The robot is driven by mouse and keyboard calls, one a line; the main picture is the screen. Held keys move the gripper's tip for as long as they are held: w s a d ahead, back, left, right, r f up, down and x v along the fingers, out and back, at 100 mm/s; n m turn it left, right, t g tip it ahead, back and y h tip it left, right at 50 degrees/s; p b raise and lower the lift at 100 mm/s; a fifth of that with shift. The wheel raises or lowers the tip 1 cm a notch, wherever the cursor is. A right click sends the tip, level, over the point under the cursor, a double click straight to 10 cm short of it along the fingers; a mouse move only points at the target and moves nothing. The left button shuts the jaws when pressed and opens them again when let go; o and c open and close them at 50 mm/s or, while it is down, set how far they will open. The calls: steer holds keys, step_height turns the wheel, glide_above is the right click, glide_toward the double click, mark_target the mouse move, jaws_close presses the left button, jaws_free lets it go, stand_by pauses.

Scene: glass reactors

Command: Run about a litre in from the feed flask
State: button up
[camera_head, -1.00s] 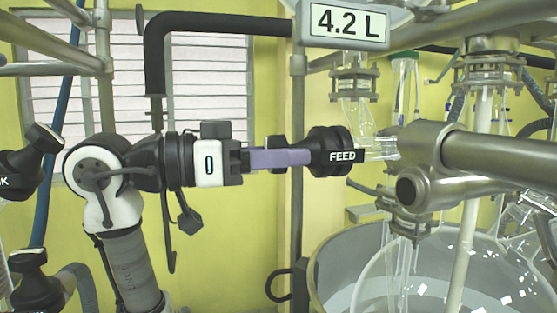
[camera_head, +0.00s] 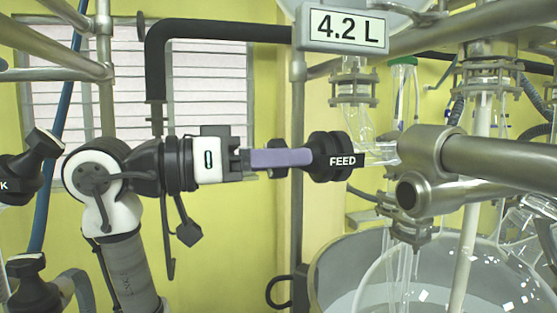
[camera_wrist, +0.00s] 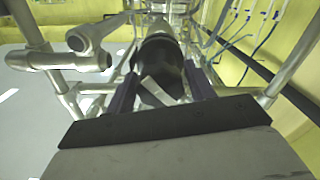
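The black feed valve knob, labelled FEED (camera_head: 343,161), sits on a glass side fitting. My gripper (camera_head: 290,158) reaches it from the left with its purple fingers level. In the wrist view my gripper (camera_wrist: 160,90) has one finger on each side of the black knob (camera_wrist: 160,62). I cannot tell whether the fingers press on it. The readout (camera_head: 346,27) at the top shows 4.2 L. A rounded clear glass vessel (camera_head: 370,298) sits below right inside a grey pan. I cannot tell how far the valve is turned.
A thick steel pipe and clamp (camera_head: 430,150) stand just right of the knob. A black bent pipe (camera_head: 215,27) runs above my gripper. Other black valve knobs (camera_head: 35,290) are at the far left. Glass tubing and hoses crowd the right side.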

steer(key=shift+o, duration=1.1)
steer(key=b+v, duration=0.4)
steer(key=v, duration=1)
steer(key=shift+d, duration=0.1)
stand_by(3.0)
step_height(320, 180, down, 4)
steer(key=w+d+m+t+h, duration=0.1)
steer(key=d+m+h, duration=0.1)
steer(key=m+h, duration=0.2)
steer(key=p+x, duration=0.4)
steer(key=x, duration=0.8)
steer(key=shift+d+r, duration=0.15)
steer(key=shift+r, duration=0.1)
steer(key=shift+p+x, duration=0.5)
steer(key=shift+x, duration=0.3)
